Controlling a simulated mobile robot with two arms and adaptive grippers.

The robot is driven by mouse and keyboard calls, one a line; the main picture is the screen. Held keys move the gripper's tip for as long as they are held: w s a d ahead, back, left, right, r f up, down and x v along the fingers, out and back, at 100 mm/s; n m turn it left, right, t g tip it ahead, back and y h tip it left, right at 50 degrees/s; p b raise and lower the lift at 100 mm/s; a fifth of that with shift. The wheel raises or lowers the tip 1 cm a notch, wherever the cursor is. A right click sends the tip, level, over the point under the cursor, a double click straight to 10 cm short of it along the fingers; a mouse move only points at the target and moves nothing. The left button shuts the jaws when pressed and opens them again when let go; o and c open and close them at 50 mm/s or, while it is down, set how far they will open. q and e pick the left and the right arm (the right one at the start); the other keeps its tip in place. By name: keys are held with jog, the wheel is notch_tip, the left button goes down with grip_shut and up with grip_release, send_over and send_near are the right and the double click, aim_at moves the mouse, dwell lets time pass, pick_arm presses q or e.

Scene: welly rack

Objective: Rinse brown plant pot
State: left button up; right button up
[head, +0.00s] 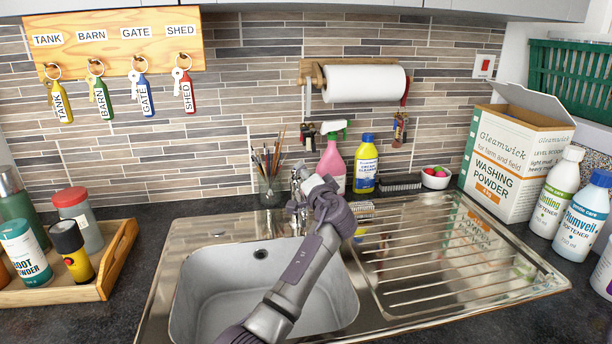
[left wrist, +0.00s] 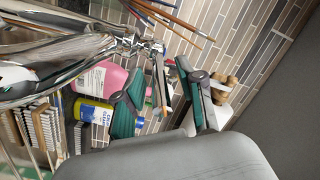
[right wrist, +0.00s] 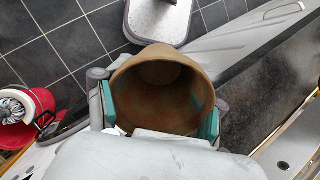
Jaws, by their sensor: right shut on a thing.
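The brown plant pot (right wrist: 160,75) shows only in the right wrist view, its open mouth facing the camera. My right gripper (right wrist: 160,112) is shut on it, with a finger at each side. Greenish patches show on the pot's inner wall. My left gripper (head: 308,196) is at the tap (head: 296,176) behind the sink and partly hides it. In the left wrist view its fingers (left wrist: 162,103) stand apart, with a thin metal part between or behind them; contact cannot be told. The sink bowl (head: 205,290) looks empty, and no running water shows.
A ribbed drainer (head: 460,255) lies right of the bowl. Pink (head: 331,165) and yellow (head: 366,165) bottles and a brush jar (head: 271,188) stand behind. A wooden tray (head: 105,283) is left; washing powder (head: 510,160) is right. A red bucket (right wrist: 42,100) stands on the tiled floor.

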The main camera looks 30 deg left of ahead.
pick_arm(q)
notch_tip(320, 180, up, 10)
dwell(0.6)
